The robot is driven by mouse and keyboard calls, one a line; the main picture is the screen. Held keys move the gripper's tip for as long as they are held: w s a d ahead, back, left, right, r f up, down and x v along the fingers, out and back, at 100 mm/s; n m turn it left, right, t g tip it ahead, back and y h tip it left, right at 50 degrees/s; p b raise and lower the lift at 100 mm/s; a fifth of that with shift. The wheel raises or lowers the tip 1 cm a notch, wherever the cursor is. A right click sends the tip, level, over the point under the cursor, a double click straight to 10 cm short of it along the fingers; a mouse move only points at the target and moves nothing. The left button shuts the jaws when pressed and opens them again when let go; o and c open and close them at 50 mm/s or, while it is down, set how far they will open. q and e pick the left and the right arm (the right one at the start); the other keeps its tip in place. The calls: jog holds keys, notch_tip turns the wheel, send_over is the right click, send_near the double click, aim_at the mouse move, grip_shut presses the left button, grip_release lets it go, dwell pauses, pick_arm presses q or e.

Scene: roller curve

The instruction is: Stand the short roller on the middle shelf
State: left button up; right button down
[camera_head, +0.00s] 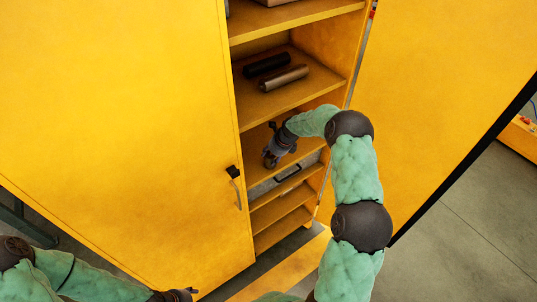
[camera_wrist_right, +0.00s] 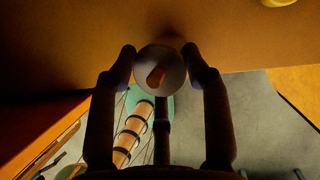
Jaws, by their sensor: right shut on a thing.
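My right gripper (camera_head: 276,152) reaches into the tall yellow cabinet, in the bay under the shelf with two lying rollers. In the right wrist view its fingers (camera_wrist_right: 160,62) are shut on a round pale-ended piece (camera_wrist_right: 173,64), seen end-on, which looks like the short roller. Its length is hidden, and I cannot tell whether it touches a shelf. A black roller (camera_head: 267,65) and a brown roller (camera_head: 284,78) lie side by side on the shelf (camera_head: 250,108) above. My left gripper (camera_head: 188,292) is at the bottom edge, small and partly cut off.
The left cabinet door (camera_head: 120,120) and the right door (camera_head: 440,100) stand open. A dark handle (camera_head: 288,173) shows just below my right gripper. Lower shelves (camera_head: 280,208) look empty. The upright at the cabinet's right side is close to my right forearm. Grey floor (camera_head: 450,245) is clear at right.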

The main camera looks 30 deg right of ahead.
jog(key=shift+w+a, duration=0.3)
jog(key=shift+w, duration=0.4)
jog(key=shift+w+f, duration=0.2)
jog(key=shift+f, duration=0.1)
jog(key=shift+s, duration=0.1)
jog(key=shift+f, duration=0.15)
jog(key=c, duration=0.6)
grip_release()
jog(key=shift+o, duration=0.2)
